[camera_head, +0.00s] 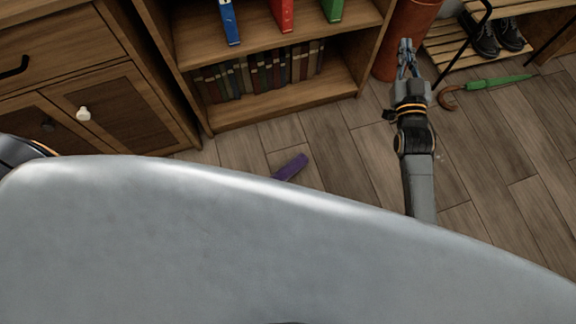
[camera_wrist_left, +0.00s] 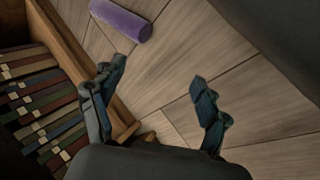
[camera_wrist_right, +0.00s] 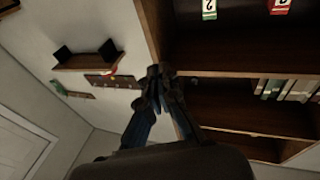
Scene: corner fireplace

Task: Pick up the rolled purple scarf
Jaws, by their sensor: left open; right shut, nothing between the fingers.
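The rolled purple scarf (camera_head: 290,168) lies on the wooden floor in front of the bookshelf; my grey body hides part of the floor close to it. It also shows near the top of the left wrist view (camera_wrist_left: 121,20). My left gripper (camera_wrist_left: 160,85) is open and empty, with the scarf beyond its fingertips and apart from them. In the head view only a bit of my left arm shows at the left edge. My right gripper (camera_head: 406,46) is shut and empty, held up to the right of the bookshelf; its closed fingers also show in the right wrist view (camera_wrist_right: 158,73).
A bookshelf (camera_head: 285,104) with a row of books and coloured binders stands behind the scarf. A wooden cabinet (camera_head: 75,65) is at the left. A reddish cylinder (camera_head: 405,30), a shoe rack (camera_head: 465,50) with dark shoes and a green umbrella (camera_head: 497,82) are at the right. Floor right of the scarf is clear.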

